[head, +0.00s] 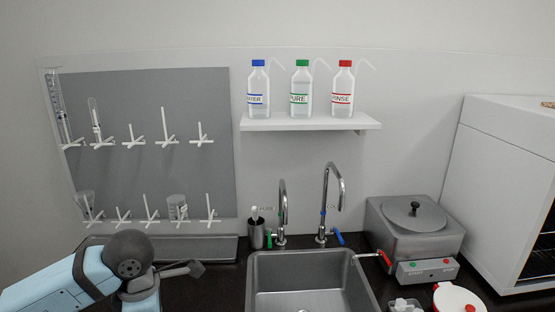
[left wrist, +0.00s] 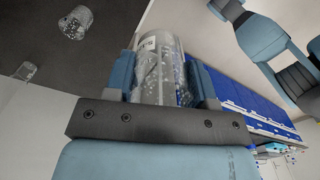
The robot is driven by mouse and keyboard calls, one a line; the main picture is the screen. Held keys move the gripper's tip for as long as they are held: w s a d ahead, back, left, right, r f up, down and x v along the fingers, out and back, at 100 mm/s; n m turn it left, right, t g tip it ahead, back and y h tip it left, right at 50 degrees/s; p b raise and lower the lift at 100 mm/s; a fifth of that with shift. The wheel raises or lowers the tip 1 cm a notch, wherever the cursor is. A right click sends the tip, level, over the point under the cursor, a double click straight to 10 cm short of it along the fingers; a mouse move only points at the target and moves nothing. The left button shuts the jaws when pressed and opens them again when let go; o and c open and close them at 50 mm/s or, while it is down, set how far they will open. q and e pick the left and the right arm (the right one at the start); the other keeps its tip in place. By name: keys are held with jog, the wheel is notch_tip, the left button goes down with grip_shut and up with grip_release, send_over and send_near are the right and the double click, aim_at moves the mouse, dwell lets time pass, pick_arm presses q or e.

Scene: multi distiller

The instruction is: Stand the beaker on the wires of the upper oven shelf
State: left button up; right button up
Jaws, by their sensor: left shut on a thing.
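The beaker (left wrist: 158,68) is a clear glass cylinder with printed marks. In the left wrist view it sits between the two fingers of my left gripper (left wrist: 163,85), which is shut on it. In the head view my left arm comes in at the lower left, in front of the pegboard; its fingers and the held beaker do not show there. The white oven (head: 490,170) stands at the right edge of the head view. Only a dark sliver of its inside (head: 545,245) shows, and the upper shelf cannot be made out. My right gripper is not in view.
A grey pegboard (head: 150,170) holds several glass pieces on white pegs. A sink (head: 300,280) with two taps, a grey bath with a lid (head: 415,225) and a white round-topped device (head: 458,299) lie between my left arm and the oven. A shelf (head: 310,123) holds three bottles.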

pick_arm(q)
jog(key=m, duration=0.2)
jog(key=m+p, duration=0.1)
jog(key=m, duration=0.3)
jog(key=shift+a+r+m+p, duration=0.15)
jog(key=shift+r+m+p, duration=0.1)
jog(key=shift+m+p, duration=0.05)
jog(key=m+p, duration=0.1)
jog(key=m, duration=0.5)
jog(key=shift+w+a+p, duration=0.15)
jog(key=shift+p, duration=0.2)
jog(key=m+p, duration=0.1)
jog(key=m, duration=0.5)
jog(key=shift+a, duration=0.15)
jog(key=m+p, duration=0.1)
jog(key=m, duration=0.3)
jog(key=shift+a+f, duration=0.1)
